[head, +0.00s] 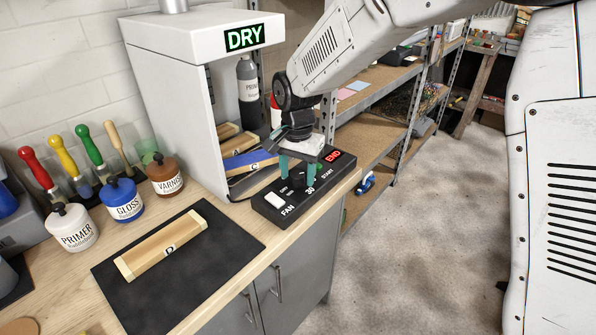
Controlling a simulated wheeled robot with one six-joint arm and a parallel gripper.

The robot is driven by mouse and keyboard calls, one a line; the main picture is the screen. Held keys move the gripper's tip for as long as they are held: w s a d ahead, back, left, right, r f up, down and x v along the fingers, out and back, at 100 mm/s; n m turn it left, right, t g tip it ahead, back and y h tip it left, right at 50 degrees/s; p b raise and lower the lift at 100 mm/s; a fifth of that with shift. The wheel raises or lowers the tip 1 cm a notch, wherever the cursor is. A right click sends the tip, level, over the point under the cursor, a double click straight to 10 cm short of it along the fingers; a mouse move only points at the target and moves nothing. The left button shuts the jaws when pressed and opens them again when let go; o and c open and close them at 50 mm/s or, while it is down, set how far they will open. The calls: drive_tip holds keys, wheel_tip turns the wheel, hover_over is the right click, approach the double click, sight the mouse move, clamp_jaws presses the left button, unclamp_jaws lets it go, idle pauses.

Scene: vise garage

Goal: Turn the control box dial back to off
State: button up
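The control box (272,205) is a black panel on the right end of the workbench. It has a white FAN switch (275,200), markings reading 30 and START, and a lit red END display (333,156). My gripper (297,173) points down over the box, with its two teal fingers apart. The fingers reach down close to the panel around the 30 marking. I cannot make out the dial clearly, as the fingers cover that area. Whether a finger touches it cannot be told.
A white drying cabinet (178,90) with a green DRY sign (244,38) stands behind, holding wood pieces. A wooden piece (162,245) lies on a black mat (205,284). Primer (74,233), gloss (124,207) and varnish (166,181) jars stand left. Shelving (385,135) is beyond.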

drive_tip(key=c, duration=0.8)
drive_tip(key=shift+n, duration=0.4)
drive_tip(key=n, duration=0.4)
drive_tip(key=shift+n, duration=0.4)
drive_tip(key=n, duration=0.5)
drive_tip(key=shift+n, duration=0.3)
drive_tip(key=n, duration=1.2)
drive_tip(key=shift+n, duration=0.4)
